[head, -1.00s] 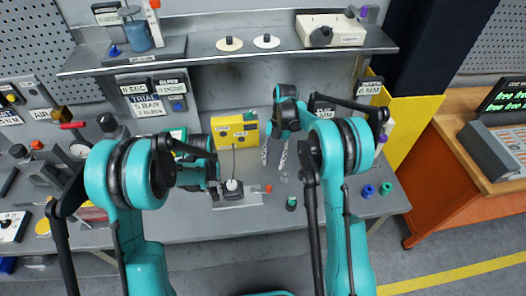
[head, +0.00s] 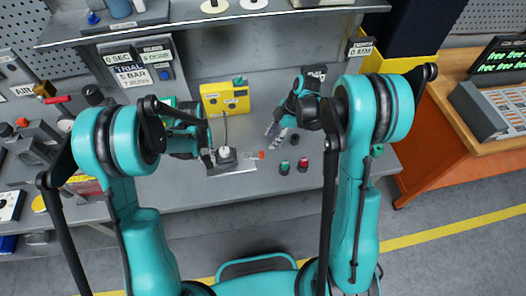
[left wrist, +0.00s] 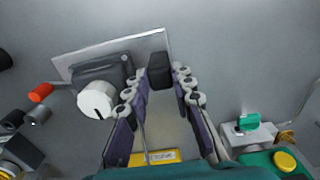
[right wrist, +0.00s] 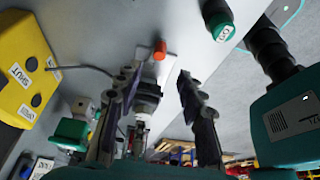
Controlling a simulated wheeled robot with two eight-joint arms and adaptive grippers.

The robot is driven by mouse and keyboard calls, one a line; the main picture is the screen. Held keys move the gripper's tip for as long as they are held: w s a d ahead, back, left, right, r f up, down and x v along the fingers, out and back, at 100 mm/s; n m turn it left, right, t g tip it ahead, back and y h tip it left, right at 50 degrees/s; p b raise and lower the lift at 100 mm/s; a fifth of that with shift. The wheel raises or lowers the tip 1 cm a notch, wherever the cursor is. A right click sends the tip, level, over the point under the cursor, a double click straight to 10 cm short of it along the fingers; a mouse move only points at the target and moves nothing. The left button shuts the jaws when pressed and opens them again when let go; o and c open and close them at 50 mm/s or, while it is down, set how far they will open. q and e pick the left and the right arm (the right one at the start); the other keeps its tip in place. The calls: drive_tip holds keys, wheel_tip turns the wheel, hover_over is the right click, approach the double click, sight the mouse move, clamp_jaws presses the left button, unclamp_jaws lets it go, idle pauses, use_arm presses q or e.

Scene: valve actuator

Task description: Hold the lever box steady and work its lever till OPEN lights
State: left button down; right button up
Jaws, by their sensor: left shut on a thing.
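The lever box (head: 226,155) is a dark block with a white round knob, on a pale plate on the bench. Its lever ends in an orange-red tip (head: 261,155) pointing right. My left gripper (head: 208,158) is at the box's left side; in the left wrist view its fingers are shut on a black block (left wrist: 160,70) at the plate's edge. The white knob (left wrist: 97,100) has a black mark. My right gripper (right wrist: 158,75) is open and empty, with the orange-red tip (right wrist: 160,50) beyond its fingers, apart from them. A yellow box (head: 225,98) stands behind, one face labelled SHUT.
A green cylinder (head: 284,167) and a red cylinder (head: 302,165) stand right of the lever, near my right gripper. A cable runs from the yellow box to the lever box. A shelf (head: 190,24) spans above. The bench front is clear.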

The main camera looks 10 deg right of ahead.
sight(263, 152)
drive_tip(key=x, duration=0.9)
drive_tip(key=shift+a+f, duration=0.1)
drive_tip(key=shift+f, duration=0.2)
clamp_jaws()
